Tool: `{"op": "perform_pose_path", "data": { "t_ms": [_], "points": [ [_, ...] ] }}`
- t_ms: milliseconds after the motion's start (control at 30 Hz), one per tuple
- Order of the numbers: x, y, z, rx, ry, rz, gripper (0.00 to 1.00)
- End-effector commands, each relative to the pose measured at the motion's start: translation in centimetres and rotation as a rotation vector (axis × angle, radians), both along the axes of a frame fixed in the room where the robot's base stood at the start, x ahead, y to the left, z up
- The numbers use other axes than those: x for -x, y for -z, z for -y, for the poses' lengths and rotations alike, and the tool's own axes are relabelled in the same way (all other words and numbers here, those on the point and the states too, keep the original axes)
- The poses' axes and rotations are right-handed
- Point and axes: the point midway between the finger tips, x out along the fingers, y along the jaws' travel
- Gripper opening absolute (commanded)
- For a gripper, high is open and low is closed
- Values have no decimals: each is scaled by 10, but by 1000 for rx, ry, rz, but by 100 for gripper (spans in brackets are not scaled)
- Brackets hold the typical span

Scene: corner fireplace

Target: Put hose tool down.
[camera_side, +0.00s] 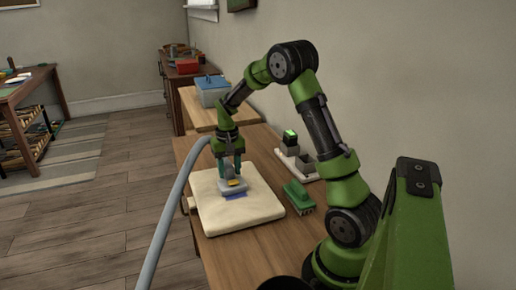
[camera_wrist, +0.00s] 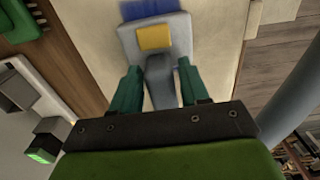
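The hose tool (camera_side: 232,185) is a grey head with a yellow patch on top. It is on or just above the cream pad (camera_side: 262,208) on the wooden table; I cannot tell if it touches. A blue patch (camera_side: 235,196) shows at its front edge, and also in the wrist view (camera_wrist: 155,9). My gripper (camera_side: 231,174) points down over the tool. A grey hose (camera_side: 168,222) runs from near my wrist down to the left.
A green brush-like block (camera_side: 298,195) lies right of the pad. Behind it is a white tray (camera_side: 308,174) with grey boxes and a green-topped one (camera_side: 290,137). A blue box (camera_side: 211,91) stands on a farther table. The wall is close on the right.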

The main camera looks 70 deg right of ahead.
Motion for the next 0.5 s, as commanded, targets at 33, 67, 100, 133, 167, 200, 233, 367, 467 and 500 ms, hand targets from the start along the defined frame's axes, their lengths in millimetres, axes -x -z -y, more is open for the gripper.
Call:
{"op": "perform_pose_path", "data": {
  "t_ms": [33,67,100,133,167,200,233,367,467,500],
  "points": [
    [0,0,0,0,0,0,53],
    [0,0,0,0,0,0,58],
    [0,0,0,0,0,0,62],
    [0,0,0,0,0,0,62],
    [0,0,0,0,0,0,62],
    [0,0,0,0,0,0,62],
    [0,0,0,0,0,0,62],
    [0,-1,0,0,0,0,62],
    [0,-6,0,0,1,1,62],
    [-1,-11,0,1,0,2,62]
  ]
}}
